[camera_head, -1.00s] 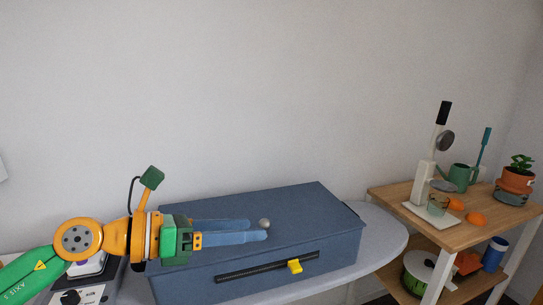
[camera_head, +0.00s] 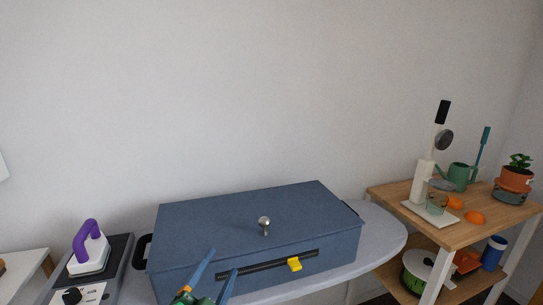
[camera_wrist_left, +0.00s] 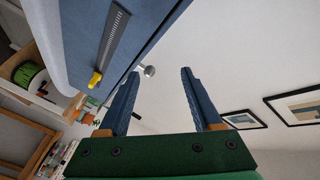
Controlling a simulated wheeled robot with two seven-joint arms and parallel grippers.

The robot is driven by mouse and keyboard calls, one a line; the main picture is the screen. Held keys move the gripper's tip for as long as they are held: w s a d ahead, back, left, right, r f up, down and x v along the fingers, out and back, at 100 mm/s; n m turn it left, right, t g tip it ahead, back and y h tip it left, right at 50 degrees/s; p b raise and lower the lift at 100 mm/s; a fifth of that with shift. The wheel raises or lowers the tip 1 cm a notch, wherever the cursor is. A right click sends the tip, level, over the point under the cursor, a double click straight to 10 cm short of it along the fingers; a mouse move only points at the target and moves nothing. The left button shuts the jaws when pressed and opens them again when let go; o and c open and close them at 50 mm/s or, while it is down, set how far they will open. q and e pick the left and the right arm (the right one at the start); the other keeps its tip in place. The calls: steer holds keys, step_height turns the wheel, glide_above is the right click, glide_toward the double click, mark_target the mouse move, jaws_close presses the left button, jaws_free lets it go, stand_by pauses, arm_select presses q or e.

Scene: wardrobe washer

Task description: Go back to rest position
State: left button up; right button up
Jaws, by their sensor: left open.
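My left gripper (camera_head: 215,275) is low in the head view, in front of the blue box, with its two blue fingers apart and nothing between them. In the left wrist view the fingers (camera_wrist_left: 156,92) are also spread and empty. The blue box (camera_head: 190,222) is closed, with a silver knob (camera_head: 264,223) on its lid and a dark strip with a yellow tab (camera_head: 294,264) on its front. The box (camera_wrist_left: 150,25) also shows at the top of the left wrist view. My right gripper is not in view.
The box stands on a grey ironing board (camera_head: 385,235). A purple and white iron (camera_head: 90,250) sits on a dark station at the left. At the right a wooden shelf (camera_head: 395,192) holds a juicer, orange halves, a watering can (camera_head: 459,174) and a potted plant (camera_head: 519,165).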

arm_select(q)
steer(key=s+a+f+n+g+y, duration=0.2)
steer(key=s+f+n+g, duration=0.1)
steer(key=f, duration=0.3)
steer(key=s+a+f+n+g+y, duration=0.1)
steer(key=s+a+f+n+g, duration=0.2)
steer(key=f, duration=0.4)
steer(key=s+a+f+n+g, duration=0.1)
steer(key=s+f+n+g, duration=0.1)
steer(key=s+f+g, duration=0.5)
steer(key=s+f+n+g, duration=0.15)
steer(key=s+f, duration=0.35)
steer(key=s, duration=0.7)
step_height(320, 180, down, 18)
steer(key=s+r, duration=0.1)
steer(key=s, duration=0.1)
steer(key=s+a+f+g, duration=0.2)
steer(key=s+f, duration=0.8)
steer(key=s, duration=0.1)
steer(key=shift+s+a+y+b, duration=0.3)
steer(key=shift+s+y+b, duration=0.05)
steer(key=shift+y, duration=0.05)
